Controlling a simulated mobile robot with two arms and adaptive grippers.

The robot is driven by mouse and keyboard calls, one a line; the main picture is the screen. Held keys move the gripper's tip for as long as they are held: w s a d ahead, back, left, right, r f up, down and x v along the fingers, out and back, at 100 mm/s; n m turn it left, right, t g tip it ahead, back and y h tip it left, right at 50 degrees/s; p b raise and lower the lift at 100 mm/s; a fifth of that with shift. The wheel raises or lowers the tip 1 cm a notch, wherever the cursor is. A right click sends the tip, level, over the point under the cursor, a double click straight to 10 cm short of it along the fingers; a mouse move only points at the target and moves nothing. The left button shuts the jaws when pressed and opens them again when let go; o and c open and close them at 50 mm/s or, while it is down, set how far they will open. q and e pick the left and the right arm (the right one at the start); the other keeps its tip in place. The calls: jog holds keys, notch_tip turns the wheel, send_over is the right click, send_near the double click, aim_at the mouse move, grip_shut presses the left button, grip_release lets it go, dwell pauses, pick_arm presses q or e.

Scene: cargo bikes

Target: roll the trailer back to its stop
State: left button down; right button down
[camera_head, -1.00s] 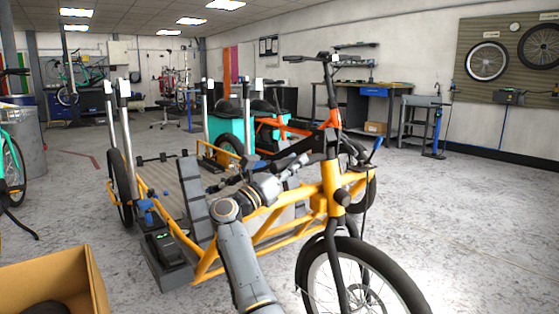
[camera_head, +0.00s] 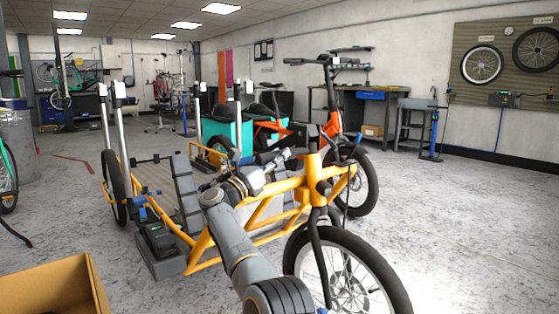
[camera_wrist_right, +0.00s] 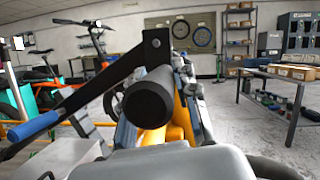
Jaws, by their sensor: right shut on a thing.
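The trailer (camera_head: 205,258) is the low yellow tube frame with a flat deck and tall grey posts. A spoked wheel (camera_head: 348,278) stands at its near right end. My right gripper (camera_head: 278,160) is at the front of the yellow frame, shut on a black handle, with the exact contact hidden. In the right wrist view a thick black round handle end (camera_wrist_right: 150,97) fills the middle, close to the camera. A black lever with a blue grip (camera_wrist_right: 36,125) runs off to the left. My left gripper is out of view. I cannot make out the stop.
An orange bike with a teal box (camera_head: 222,133) stands close behind the trailer. An open cardboard box (camera_head: 95,285) is on the floor at lower left. A workbench (camera_head: 375,97) lines the back wall. Bare floor (camera_head: 470,220) lies open at right.

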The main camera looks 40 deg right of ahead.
jog(key=shift+s, duration=0.1)
dwell(0.3)
jog(key=c, duration=1)
grip_release()
jog(key=shift+d, duration=0.1)
jog(key=v, duration=1.2)
jog(key=shift+f, duration=0.1)
